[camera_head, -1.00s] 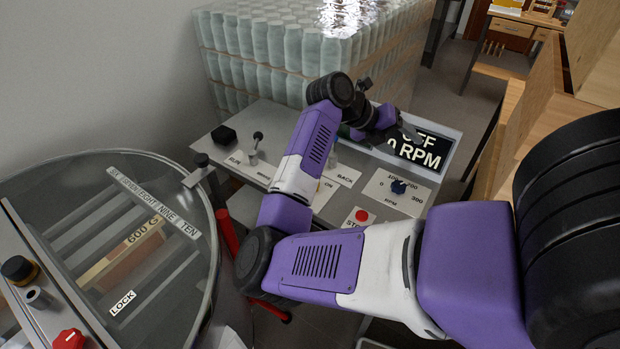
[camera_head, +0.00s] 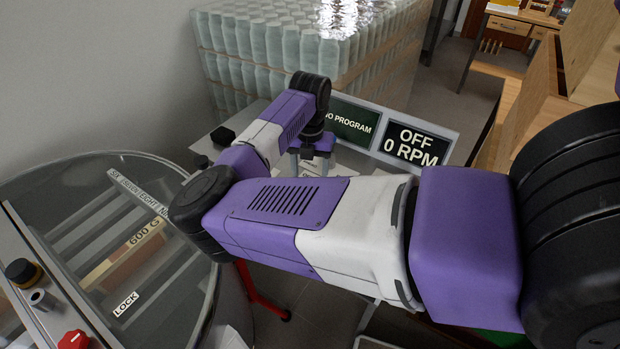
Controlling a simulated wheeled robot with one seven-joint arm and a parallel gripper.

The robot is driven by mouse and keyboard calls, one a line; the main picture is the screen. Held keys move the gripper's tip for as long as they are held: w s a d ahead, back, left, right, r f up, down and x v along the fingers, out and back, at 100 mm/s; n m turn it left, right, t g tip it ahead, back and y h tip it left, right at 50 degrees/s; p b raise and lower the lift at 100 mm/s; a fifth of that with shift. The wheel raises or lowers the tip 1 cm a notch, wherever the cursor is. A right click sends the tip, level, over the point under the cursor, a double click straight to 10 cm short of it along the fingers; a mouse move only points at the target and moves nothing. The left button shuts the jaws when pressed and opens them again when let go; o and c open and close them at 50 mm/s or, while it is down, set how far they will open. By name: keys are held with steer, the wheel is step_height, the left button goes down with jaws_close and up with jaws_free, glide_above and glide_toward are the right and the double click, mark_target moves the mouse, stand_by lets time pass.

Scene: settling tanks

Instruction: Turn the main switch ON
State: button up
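The control panel (camera_head: 350,155) stands behind my arm, and most of its top is hidden now. The main switch cannot be made out; my arm covers the area with the lever, dial and red button. The display (camera_head: 412,143) at the panel's back reads OFF and 0 RPM. A dark green display (camera_head: 352,122) beside it reads "NO PROGRAM", its first letter partly covered. My gripper (camera_head: 310,165) points down over the panel, partly hidden behind my arm. I cannot tell its opening or whether it touches anything.
A round clear-lidded tank (camera_head: 190,290) labelled LOCK and 600 G fills the left, with a red knob (camera_head: 74,340) and black knob (camera_head: 22,271) on its near bar. Wrapped bottles (camera_head: 290,45) stand behind the panel. Wooden boards (camera_head: 535,95) are at the right.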

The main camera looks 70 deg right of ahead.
steer(key=shift+f, duration=1.7)
jaws_close()
